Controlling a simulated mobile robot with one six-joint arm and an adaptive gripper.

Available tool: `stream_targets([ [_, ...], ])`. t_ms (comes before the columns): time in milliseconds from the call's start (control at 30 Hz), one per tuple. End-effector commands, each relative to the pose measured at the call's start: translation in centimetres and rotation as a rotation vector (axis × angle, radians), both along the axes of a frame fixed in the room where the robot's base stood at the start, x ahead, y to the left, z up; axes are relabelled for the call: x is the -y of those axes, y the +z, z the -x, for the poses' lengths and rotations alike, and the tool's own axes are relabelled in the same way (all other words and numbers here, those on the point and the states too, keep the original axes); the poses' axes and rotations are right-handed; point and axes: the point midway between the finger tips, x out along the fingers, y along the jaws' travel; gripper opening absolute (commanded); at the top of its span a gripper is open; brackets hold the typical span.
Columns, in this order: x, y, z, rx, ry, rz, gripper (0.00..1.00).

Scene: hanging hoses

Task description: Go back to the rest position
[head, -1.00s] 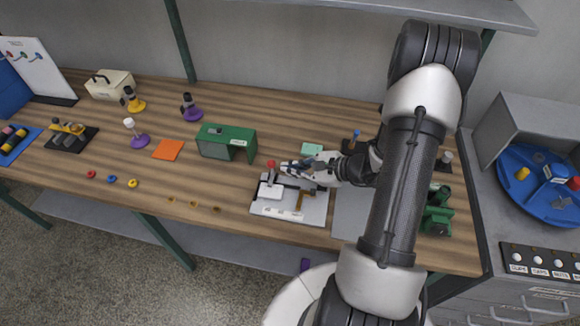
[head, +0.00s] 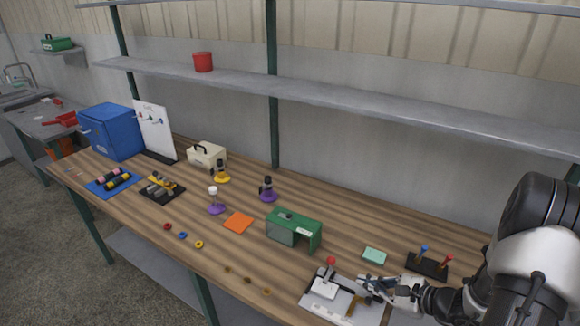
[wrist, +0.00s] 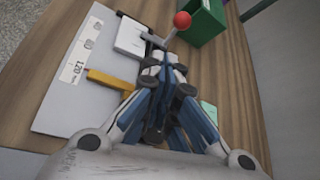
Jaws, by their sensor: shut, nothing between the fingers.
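My gripper (head: 366,281) is at the lower right in the head view, over the right part of a grey plate fixture (head: 312,302) with a red-knobbed lever (head: 330,262). In the wrist view my gripper (wrist: 165,70) has its fingers together and empty, close beside the lever's red knob (wrist: 182,20). I cannot tell whether a finger touches the lever. A white block (wrist: 131,36) and a yellow bar (wrist: 110,79) sit on the plate. My arm comes in from the lower right of the head view.
A green box (head: 294,230) stands behind the plate. A teal pad (head: 374,256) and a black stand with blue and red pegs (head: 428,265) lie to the right. An orange square (head: 238,222) and several coloured rings lie left. A shelf (head: 330,98) runs above the bench.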

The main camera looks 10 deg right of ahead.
Motion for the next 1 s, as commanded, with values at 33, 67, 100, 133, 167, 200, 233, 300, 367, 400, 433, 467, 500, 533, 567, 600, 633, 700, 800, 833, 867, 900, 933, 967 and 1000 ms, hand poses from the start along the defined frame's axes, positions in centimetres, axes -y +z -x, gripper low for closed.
stream_targets([
  [33,-0.2,0.2,-0.1,0.002,0.01,0.005,0.0],
  [67,-0.4,0.6,-0.1,0.004,0.022,0.01,0.0],
  [100,-1.0,1.2,-0.2,0.008,0.049,0.023,0.0],
  [133,-1.7,1.8,-0.3,0.012,0.078,0.036,0.0],
  [167,-2.4,2.6,-0.3,0.016,0.114,0.053,0.0],
  [200,-3.7,3.8,-0.4,0.024,0.172,0.082,0.0],
  [233,-4.8,4.9,-0.3,0.029,0.224,0.11,0.0],
  [300,-7.7,7.4,0.2,0.043,0.362,0.183,0.0],
  [367,-10.3,9.5,1.1,0.055,0.488,0.252,0.0],
  [400,-11.8,10.7,1.8,0.062,0.568,0.301,0.0],
  [433,-13.0,11.6,2.5,0.068,0.627,0.339,0.0],
  [467,-14.0,12.4,3.2,0.074,0.685,0.377,0.0],
  [500,-15.3,13.4,4.1,0.08,0.76,0.432,0.0],
  [533,-16.1,14.1,4.9,0.087,0.816,0.474,0.0],
  [567,-16.9,14.7,5.7,0.093,0.871,0.516,0.0],
  [600,-17.9,15.5,6.8,0.1,0.942,0.574,0.0],
  [633,-18.5,16.1,7.6,0.108,0.993,0.62,0.0],
  [700,-19.6,17.4,9.6,0.124,1.105,0.729,0.0],
  [800,-20.6,18.9,12.3,0.152,1.253,0.899,0.0],
  [833,-20.7,19.3,13.1,0.161,1.291,0.951,0.0],
  [867,-20.8,19.7,13.8,0.17,1.33,1.005,0.0],
  [900,-20.8,20.3,14.7,0.184,1.377,1.079,0.0],
  [933,-20.8,20.7,15.4,0.195,1.409,1.136,0.0],
  [967,-20.7,21.1,15.9,0.205,1.438,1.192,0.0],
  [1000,-20.5,21.6,16.6,0.221,1.472,1.264,0.0],
])
